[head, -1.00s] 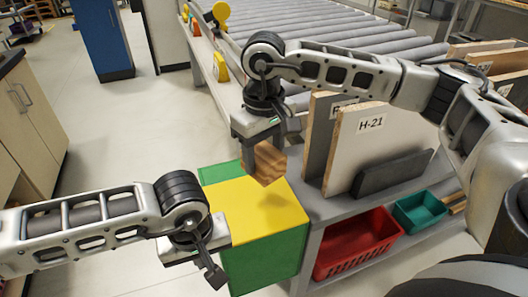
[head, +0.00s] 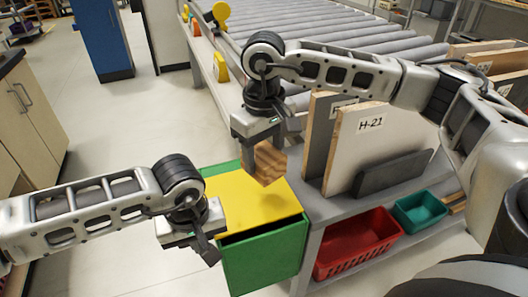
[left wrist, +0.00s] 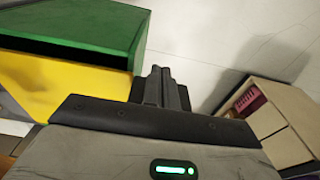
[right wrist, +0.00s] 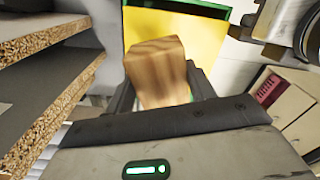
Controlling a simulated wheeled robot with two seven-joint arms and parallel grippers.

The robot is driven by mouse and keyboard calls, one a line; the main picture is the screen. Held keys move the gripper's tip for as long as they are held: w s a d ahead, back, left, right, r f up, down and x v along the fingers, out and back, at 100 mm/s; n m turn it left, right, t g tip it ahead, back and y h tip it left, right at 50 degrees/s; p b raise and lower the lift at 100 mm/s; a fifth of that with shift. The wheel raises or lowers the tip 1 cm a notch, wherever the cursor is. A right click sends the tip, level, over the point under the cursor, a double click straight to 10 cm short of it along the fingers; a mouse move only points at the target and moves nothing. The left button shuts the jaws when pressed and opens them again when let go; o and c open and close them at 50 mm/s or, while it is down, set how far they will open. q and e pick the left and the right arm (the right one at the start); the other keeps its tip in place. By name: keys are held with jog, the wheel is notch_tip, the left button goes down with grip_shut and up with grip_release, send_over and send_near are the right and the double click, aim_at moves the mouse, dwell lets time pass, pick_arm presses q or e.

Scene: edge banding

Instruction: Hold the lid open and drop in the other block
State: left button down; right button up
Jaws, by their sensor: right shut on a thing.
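The green box (head: 262,262) stands in front of me with its yellow lid (head: 255,205) tilted slightly up. A dark gap shows under the lid's near edge, also in the left wrist view (left wrist: 60,50). My left gripper (head: 208,255) is at the lid's near left corner. Its fingers are together in the left wrist view (left wrist: 165,85), beside the lid's edge; whether they touch it is unclear. My right gripper (head: 262,148) is shut on a wooden block (head: 269,165) above the lid. The block also shows in the right wrist view (right wrist: 158,75). The box's inside is hidden.
A grey bench to the right holds upright boards, one a panel marked H-21 (head: 365,145). A red bin (head: 350,250) and a teal bin (head: 422,208) sit on its lower shelf. A roller conveyor (head: 360,50) runs behind.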

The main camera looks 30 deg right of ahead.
pick_arm(q)
jog(key=w+d, duration=0.2)
jog(key=w, duration=0.9)
jog(key=shift+w+d, duration=0.3)
jog(key=shift+d, duration=0.05)
dwell(0.6)
jog(key=shift+r, duration=0.1)
pick_arm(e)
jog(key=shift+f, duration=0.15)
dwell(0.5)
jog(key=shift+f, duration=1.6)
jog(key=o, duration=1.1)
jog(key=shift+r, duration=6)
